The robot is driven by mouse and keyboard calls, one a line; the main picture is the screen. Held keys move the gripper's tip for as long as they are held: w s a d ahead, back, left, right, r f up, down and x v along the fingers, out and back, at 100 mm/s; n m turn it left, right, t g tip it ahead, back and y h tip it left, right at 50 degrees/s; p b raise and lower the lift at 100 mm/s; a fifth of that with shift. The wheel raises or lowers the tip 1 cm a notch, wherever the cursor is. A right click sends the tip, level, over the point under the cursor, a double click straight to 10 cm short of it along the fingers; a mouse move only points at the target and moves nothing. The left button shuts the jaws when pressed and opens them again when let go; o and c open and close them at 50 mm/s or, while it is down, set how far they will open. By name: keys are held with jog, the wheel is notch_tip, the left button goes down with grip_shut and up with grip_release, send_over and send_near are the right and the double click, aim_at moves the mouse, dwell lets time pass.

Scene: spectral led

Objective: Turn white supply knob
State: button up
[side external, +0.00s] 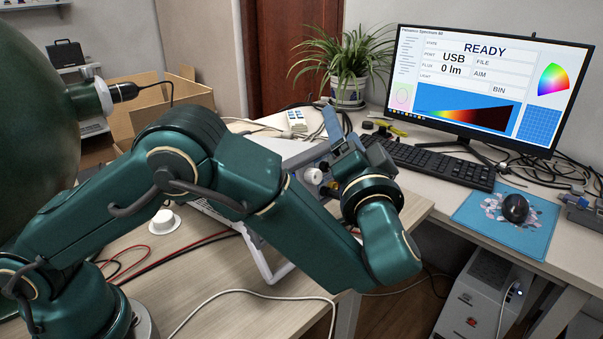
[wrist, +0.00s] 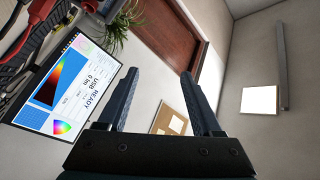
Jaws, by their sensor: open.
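A white round knob (side external: 313,176) shows in the side view, on the end of a pale bench unit (side external: 300,151) that I take to be the supply. Most of this unit is hidden behind my arm. My gripper (side external: 338,126) is just right of the knob and above it in the picture, with its fingers pointing up and away from it. In the wrist view, the two dark blue fingers of my gripper (wrist: 160,75) are wide apart with nothing between them. The knob is not in the wrist view.
The monitor (side external: 490,85) reads READY, with a keyboard (side external: 430,163) before it and a potted plant (side external: 348,90) to its left. A blue mat (side external: 475,208) with a mouse lies at right. Red and black cables cross the left table (side external: 225,290). A white round piece (side external: 164,222) stands there.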

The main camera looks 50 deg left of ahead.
jog(key=w+d+r+m+t+h, duration=0.25)
jog(key=r+h, duration=0.25)
jog(key=h, duration=0.3)
jog(key=w+d+r+m+t+h, duration=0.1)
jog(key=w+d+r+t+h, duration=0.2)
jog(key=r+h, duration=0.4)
jog(key=s+a+f+g, duration=0.4)
jog(key=s, duration=0.5)
jog(key=s+a+f+n+g, duration=0.1)
jog(key=s+a+f+g, duration=0.3)
jog(key=s, duration=0.6)
jog(key=s+a+f+n+g, duration=0.1)
jog(key=s+a+f+g, duration=0.3)
jog(key=s, duration=0.6)
jog(key=shift+a+f+y, duration=0.4)
jog(key=shift+f, duration=0.1)
jog(key=shift+n+g, duration=0.25)
